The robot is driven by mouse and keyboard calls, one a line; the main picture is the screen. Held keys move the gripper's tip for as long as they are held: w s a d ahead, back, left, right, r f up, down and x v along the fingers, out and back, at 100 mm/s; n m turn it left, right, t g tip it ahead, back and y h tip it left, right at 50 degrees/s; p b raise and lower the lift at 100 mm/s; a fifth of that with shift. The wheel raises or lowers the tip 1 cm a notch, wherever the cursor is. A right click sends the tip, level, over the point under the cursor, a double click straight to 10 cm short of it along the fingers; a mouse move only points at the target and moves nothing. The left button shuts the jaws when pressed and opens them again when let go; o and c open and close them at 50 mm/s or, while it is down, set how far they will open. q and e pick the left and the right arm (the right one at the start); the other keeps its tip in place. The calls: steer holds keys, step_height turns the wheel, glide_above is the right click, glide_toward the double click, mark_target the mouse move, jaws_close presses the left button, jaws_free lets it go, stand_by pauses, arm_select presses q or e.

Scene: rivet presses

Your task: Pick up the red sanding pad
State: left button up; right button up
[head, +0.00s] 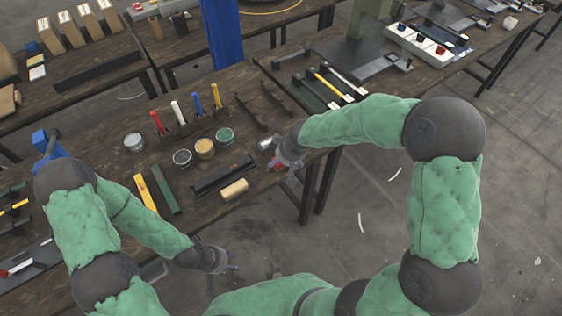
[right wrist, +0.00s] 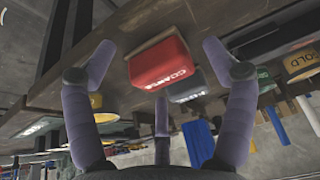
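The red sanding pad (right wrist: 161,64) shows in the right wrist view, with the lettering "COARSE" on its face and a tan layer along one side. It lies on the wooden table. My right gripper (right wrist: 160,75) is open, with its fingers spread on either side of the pad and gaps visible between. In the head view my right gripper (head: 287,172) is at the table's front edge, and a bit of red shows beside it, mostly hidden. My left gripper (head: 225,270) hangs in front of the table with spread fingers, empty.
A grey block (right wrist: 187,90) sits close to the pad. The head view shows a dark tray (head: 222,174), a pale yellow block (head: 234,189), several open tins (head: 205,148) and a rack of upright coloured tools (head: 188,130). Another bench stands at the back right.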

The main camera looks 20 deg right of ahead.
steer(key=c, duration=1.3)
steer(key=shift+r, duration=0.55)
step_height(320, 180, up, 2)
steer(key=shift+r+p, duration=0.1)
steer(key=shift+p, duration=0.65)
steer(key=s+r+p, duration=0.4)
steer(key=s+r, duration=0.5)
steer(key=s, duration=0.5)
steer(key=shift+d+r, duration=0.35)
steer(key=shift+r, duration=0.05)
